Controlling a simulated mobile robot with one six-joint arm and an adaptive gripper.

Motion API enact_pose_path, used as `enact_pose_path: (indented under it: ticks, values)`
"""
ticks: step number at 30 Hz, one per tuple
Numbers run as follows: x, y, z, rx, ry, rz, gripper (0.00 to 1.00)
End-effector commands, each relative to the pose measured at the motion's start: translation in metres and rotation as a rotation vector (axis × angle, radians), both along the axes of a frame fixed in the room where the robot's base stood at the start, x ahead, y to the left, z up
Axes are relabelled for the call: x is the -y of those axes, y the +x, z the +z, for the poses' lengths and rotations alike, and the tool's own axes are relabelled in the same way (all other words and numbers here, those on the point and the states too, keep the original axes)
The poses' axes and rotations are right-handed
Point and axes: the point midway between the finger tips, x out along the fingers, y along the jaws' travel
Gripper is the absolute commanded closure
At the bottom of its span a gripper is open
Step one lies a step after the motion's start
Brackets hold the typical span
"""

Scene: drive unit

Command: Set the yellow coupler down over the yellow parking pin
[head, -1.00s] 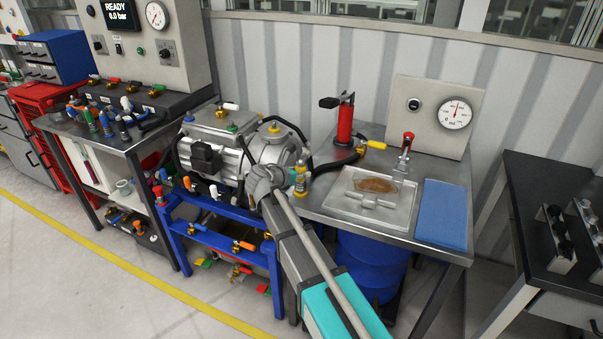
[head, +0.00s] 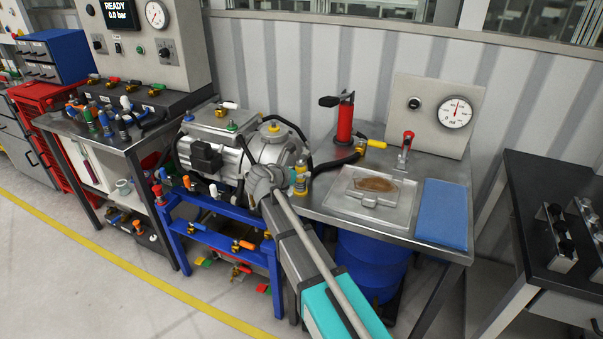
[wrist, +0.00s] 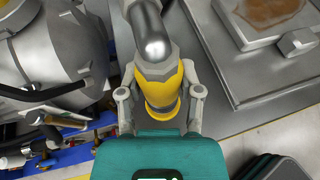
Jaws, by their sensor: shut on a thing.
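The yellow coupler (wrist: 162,88) is held between the two fingers of my gripper (wrist: 163,98) in the wrist view. A bright metal fitting and hose end runs up from it. In the head view the yellow coupler (head: 301,184) shows just right of my gripper (head: 288,180), between the drive unit and the steel bench. I cannot make out the yellow parking pin with certainty; my arm covers part of the blue frame. No support is clearly seen under the coupler.
The grey drive unit (head: 235,150) stands left of my gripper on a blue frame (head: 220,237) with coloured fittings. A dark hose (head: 335,161) leads toward the red pump (head: 345,122). A metal tray (head: 345,202) and blue mat (head: 445,212) lie on the bench.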

Motion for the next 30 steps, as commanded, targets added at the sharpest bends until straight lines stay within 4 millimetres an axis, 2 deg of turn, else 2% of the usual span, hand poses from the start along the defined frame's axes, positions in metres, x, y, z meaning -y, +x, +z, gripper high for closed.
enact_pose_path:
  ticks: [13, 14, 19, 20, 30]
  values:
    - [-0.0001, 0.0000, -0.0020, 0.001, -0.001, 0.000, 1.00]
    - [-0.0001, 0.0000, -0.0020, 0.001, -0.001, 0.000, 0.48]
    - [-0.0001, 0.0000, -0.0021, 0.001, -0.001, 0.000, 0.16]
    - [-0.0001, 0.0000, -0.0021, 0.001, -0.001, 0.000, 0.13]
    - [-0.0002, -0.0001, -0.0024, -0.001, 0.001, 0.000, 0.13]
